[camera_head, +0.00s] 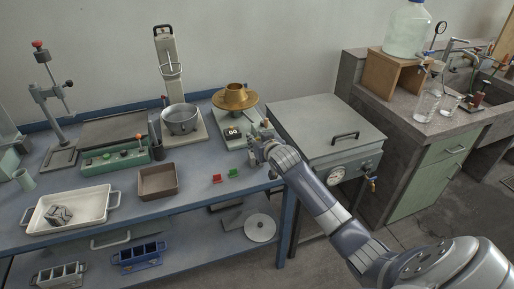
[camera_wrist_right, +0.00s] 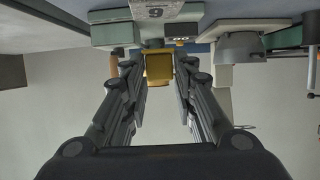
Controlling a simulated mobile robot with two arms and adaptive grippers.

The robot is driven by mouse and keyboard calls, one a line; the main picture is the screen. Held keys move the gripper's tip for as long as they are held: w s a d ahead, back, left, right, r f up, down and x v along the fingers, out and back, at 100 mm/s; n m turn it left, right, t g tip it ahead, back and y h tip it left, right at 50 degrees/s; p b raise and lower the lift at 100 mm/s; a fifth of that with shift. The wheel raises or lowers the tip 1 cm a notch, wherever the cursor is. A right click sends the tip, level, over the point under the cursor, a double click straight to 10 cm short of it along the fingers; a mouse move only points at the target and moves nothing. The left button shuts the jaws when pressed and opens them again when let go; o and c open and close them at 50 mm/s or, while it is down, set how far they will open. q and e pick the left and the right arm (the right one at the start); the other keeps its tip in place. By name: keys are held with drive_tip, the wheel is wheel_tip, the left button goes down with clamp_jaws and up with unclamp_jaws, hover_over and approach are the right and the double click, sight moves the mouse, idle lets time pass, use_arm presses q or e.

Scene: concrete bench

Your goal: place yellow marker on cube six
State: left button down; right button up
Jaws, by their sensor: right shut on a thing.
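A yellow marker (camera_wrist_right: 158,67) is a small block held between the fingertips of my right gripper (camera_wrist_right: 160,75) in the right wrist view. In the head view, my right gripper (camera_head: 262,146) is beside the scale at the bench's right end, and the marker cannot be made out there. A pale block with a dark numeral (camera_wrist_right: 152,10) is at the top edge of the right wrist view, apart from the marker; its numeral looks like a 6 or 9. Red (camera_head: 217,178) and green (camera_head: 233,173) markers lie on the bench. My left gripper is not in view.
A grey metal box (camera_head: 320,125) stands right of the bench.

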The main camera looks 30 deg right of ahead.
drive_tip(key=shift+f, duration=1.75)
drive_tip(key=shift+f, duration=0.2)
drive_tip(key=o, duration=0.7)
drive_tip(key=shift+r, duration=0.1)
drive_tip(key=shift+r+p, duration=0.2)
drive_tip(key=shift+p, duration=0.1)
drive_tip(key=shift+s+a, duration=0.1)
drive_tip(key=shift+s, duration=0.25)
drive_tip(key=v, duration=1.1)
drive_tip(key=shift+s+r, duration=0.15)
drive_tip(key=shift+r, duration=0.05)
